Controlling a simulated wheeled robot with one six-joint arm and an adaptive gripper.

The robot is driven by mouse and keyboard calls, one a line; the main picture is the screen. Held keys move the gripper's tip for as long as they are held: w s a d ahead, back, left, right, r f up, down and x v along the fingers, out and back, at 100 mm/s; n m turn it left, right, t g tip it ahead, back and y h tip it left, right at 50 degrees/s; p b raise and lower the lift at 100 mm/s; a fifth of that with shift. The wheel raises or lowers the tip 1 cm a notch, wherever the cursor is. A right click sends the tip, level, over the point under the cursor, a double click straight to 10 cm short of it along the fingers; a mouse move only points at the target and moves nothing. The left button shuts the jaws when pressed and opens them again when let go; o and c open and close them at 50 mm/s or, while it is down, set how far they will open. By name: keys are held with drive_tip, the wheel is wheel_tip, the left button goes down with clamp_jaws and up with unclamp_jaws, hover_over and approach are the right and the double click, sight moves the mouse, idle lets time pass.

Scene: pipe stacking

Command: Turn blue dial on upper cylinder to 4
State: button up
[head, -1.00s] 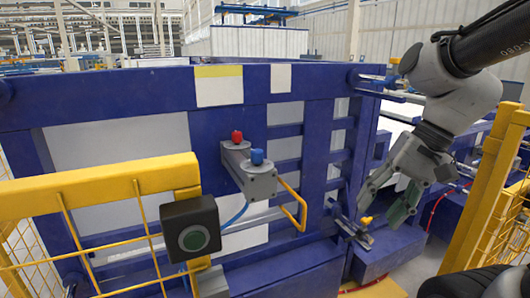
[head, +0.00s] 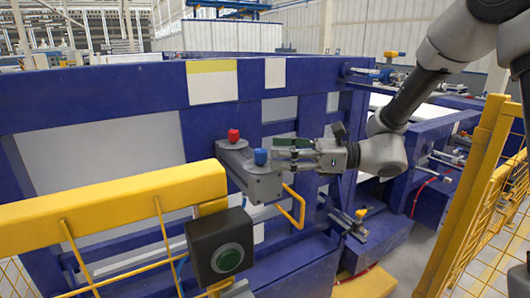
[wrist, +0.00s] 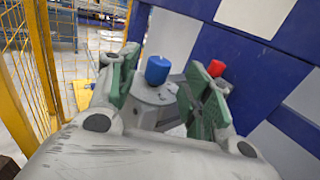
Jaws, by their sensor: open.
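The blue dial (head: 260,157) stands on top of a grey cylinder unit (head: 262,186) fixed to the blue frame. The red dial (head: 233,135) is on the same unit, behind and to the left. My gripper (head: 275,151) reaches in from the right, about level with the blue dial and close to it. In the wrist view the blue dial (wrist: 157,70) shows between my two open green-padded fingers, a little beyond the tips, with no contact visible. The red dial (wrist: 216,68) shows beside the right finger. Any numbers around the dial are not legible.
A yellow handle-like bar (head: 296,207) hangs right of the unit. A yellow mesh fence (head: 485,185) is at the right.

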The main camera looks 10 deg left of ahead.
sight(260, 150)
drive_tip(key=a, duration=0.5)
drive_tip(key=shift+s+a, duration=0.1)
drive_tip(key=shift+c, duration=0.5)
drive_tip(key=c, duration=0.9)
